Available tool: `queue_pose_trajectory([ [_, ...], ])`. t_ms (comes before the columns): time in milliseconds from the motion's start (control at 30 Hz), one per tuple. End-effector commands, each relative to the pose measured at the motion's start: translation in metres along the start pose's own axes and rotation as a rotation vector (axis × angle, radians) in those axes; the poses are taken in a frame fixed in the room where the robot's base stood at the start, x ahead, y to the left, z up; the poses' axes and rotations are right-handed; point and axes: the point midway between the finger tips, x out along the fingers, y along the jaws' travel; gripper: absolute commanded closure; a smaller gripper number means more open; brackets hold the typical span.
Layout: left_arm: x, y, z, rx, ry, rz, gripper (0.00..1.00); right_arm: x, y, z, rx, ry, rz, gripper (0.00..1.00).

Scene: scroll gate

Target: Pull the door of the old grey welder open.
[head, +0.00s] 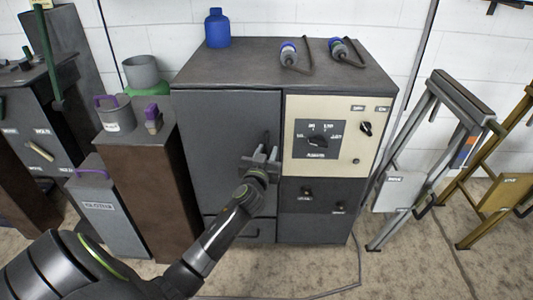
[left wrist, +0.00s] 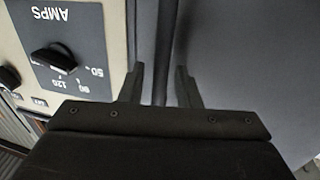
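The old grey welder (head: 285,66) stands in the middle of the head view, with a cream control panel on its right front. Its flat dark grey door (head: 225,125) covers the left front and looks shut. The door also shows on the right of the left wrist view (left wrist: 250,60). A dark upright handle (head: 266,138) sits near the door's right edge, partly hidden by my gripper. My left gripper (head: 262,160) is at the handle, its fingers apart (left wrist: 159,85). A dark upright strip, probably the handle, shows between them; I cannot tell whether they touch it. My right gripper is out of view.
A cable runs over the floor.

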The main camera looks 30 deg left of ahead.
Motion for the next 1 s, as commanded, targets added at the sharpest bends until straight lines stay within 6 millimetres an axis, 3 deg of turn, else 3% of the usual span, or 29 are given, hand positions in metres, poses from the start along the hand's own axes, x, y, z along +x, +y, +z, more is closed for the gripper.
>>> queue_pose_trajectory([
  [100, 0.0, 0.0, 0.0, 0.0, 0.0, 0.0, 0.71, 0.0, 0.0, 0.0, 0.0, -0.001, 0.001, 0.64],
  [333, -0.001, 0.0, 0.0, 0.0, 0.0, 0.0, 1.0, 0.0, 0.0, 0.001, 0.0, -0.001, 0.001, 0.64],
  [767, -0.006, -0.001, 0.0, 0.0, -0.003, 0.018, 1.0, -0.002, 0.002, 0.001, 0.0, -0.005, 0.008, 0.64],
  [1000, -0.034, -0.003, -0.001, 0.004, -0.008, 0.119, 1.0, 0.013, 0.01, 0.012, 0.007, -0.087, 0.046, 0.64],
])
